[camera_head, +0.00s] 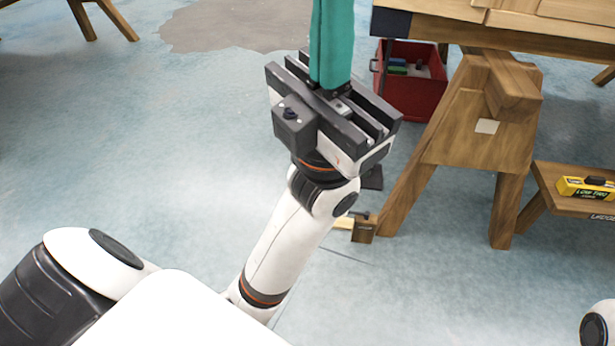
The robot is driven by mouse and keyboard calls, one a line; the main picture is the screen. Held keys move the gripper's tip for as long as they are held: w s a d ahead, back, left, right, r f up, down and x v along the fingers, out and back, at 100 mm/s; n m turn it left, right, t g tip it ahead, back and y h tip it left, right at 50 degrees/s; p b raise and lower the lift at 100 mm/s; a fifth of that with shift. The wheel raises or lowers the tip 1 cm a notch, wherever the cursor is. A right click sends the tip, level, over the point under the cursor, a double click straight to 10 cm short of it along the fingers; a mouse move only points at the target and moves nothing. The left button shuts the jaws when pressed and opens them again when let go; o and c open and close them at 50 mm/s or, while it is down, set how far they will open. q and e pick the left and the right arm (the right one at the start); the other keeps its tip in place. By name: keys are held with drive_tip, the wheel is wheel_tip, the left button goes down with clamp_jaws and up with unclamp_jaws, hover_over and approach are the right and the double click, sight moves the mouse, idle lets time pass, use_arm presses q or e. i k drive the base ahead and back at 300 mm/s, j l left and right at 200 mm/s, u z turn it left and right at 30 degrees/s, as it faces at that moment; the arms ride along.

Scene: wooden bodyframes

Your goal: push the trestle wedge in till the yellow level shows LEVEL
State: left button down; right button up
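The yellow level (568,186) lies on a low wooden stool at the right edge; its label seems to read "LOW TWO". The wooden trestle (466,140) stands right of centre. A small brown wooden block (363,230) and a pale yellowish piece (343,223) sit at its left foot, partly behind my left arm. The pale piece may be the wedge; I cannot tell how far in it is. My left gripper (331,40) is raised, left of the trestle and above the wedge in the picture. Its teal fingers stand together; their tips are cut off by the top edge. My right gripper is out of view.
A wooden workbench (560,28) rests over the trestle. A red bin (411,95) with coloured items stands on the floor beneath it. The low stool (550,182) stands right of the trestle.

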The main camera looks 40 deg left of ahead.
sight(342, 223)
drive_tip(key=u, duration=0.75)
drive_tip(key=i+j+z, duration=0.2)
drive_tip(key=i, duration=0.2)
drive_tip(key=i+j+z, duration=0.2)
drive_tip(key=i, duration=0.2)
